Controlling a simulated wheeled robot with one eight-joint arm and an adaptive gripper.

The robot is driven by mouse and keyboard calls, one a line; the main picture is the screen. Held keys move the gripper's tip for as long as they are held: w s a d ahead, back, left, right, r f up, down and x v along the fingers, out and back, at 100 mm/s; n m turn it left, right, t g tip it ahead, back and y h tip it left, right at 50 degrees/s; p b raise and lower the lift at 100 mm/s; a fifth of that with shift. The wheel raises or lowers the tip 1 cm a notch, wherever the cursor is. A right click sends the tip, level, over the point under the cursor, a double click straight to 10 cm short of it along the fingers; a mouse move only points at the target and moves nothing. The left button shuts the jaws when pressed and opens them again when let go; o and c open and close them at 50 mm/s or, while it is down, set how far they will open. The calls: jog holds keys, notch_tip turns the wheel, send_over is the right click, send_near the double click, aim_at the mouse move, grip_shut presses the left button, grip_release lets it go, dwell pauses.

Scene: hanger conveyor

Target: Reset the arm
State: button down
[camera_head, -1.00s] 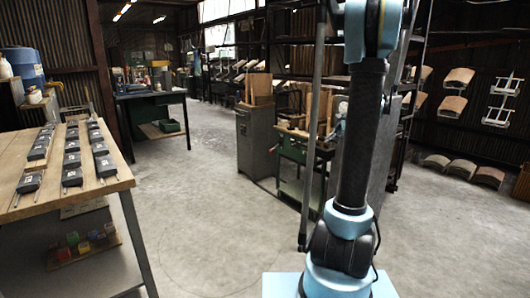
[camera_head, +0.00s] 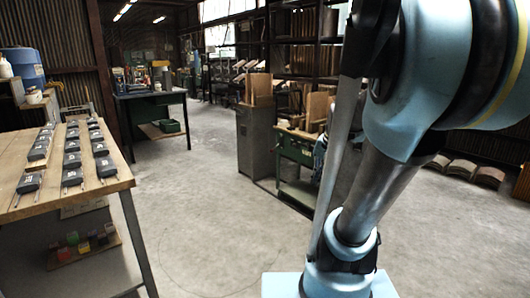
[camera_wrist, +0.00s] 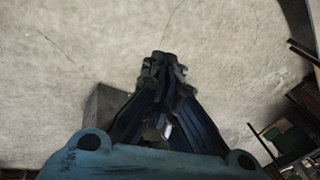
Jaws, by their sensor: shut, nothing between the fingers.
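My gripper (camera_wrist: 163,62) shows in the wrist view, its dark fingers together at the tips with nothing between them. It points down at the bare concrete floor (camera_wrist: 210,40). In the head view my blue and black arm fills the right side, with its upper links bent close to the camera. The gripper itself cannot be made out in the head view.
A wooden table (camera_head: 113,182) with rows of dark devices (camera_head: 73,160) stands at the left. A grey cabinet (camera_head: 257,140) and a green bench (camera_head: 296,150) stand behind my arm. A dark workbench (camera_head: 150,97) is farther back. The floor (camera_head: 200,220) between them is clear.

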jog(key=s+f+n+h, duration=0.2)
jog(key=s+f+n, duration=0.4)
jog(key=s, duration=0.6)
notch_tip(320, 180, down, 2)
jog(key=shift+s+d+f+g, duration=0.1)
jog(key=shift+s+d+g, duration=0.2)
jog(key=shift+s, duration=0.05)
jog(key=shift+w+f, duration=0.2)
jog(key=shift+w, duration=0.25)
